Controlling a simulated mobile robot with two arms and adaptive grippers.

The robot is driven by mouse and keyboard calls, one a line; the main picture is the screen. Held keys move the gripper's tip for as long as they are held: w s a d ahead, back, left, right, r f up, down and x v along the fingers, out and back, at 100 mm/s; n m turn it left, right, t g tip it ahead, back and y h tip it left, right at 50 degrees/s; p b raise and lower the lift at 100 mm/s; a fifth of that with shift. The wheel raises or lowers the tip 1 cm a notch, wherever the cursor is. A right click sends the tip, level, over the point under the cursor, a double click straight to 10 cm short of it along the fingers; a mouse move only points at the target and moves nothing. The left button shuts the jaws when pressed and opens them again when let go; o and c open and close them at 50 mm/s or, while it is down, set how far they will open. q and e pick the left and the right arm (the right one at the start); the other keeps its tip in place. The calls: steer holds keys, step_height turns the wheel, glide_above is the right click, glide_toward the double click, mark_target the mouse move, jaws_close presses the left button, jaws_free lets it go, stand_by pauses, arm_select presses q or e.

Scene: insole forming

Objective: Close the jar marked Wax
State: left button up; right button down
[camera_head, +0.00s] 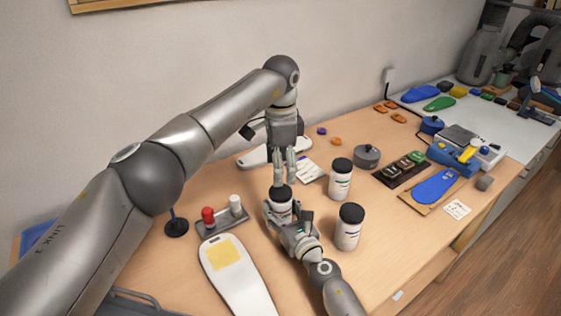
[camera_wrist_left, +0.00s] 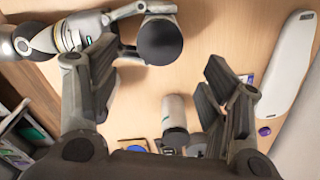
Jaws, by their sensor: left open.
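Three white jars with black lids stand on the wooden table; their labels are too small to read, so I cannot tell which is marked Wax. One jar (camera_head: 281,207) stands between the fingers of my right gripper (camera_head: 287,217), which appears shut around its body. Its black lid (camera_wrist_left: 160,42) sits on top, and I cannot tell whether it is tight. My left gripper (camera_head: 284,180) points down just above this lid, open and empty; its spread fingers also show in the left wrist view (camera_wrist_left: 160,95). The other jars are a rear one (camera_head: 340,184) and a front one (camera_head: 347,235).
A small rack (camera_head: 222,221) with a red-capped and a white-capped bottle stands left of the held jar. A white insole form (camera_head: 237,280) lies in front. A grey lidded pot (camera_head: 367,156), a dark tray (camera_head: 400,168) and a blue insole (camera_head: 436,186) lie to the right.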

mark_target(280, 191)
arm_select(q)
step_height(280, 191, down, 7)
stand_by(0.4)
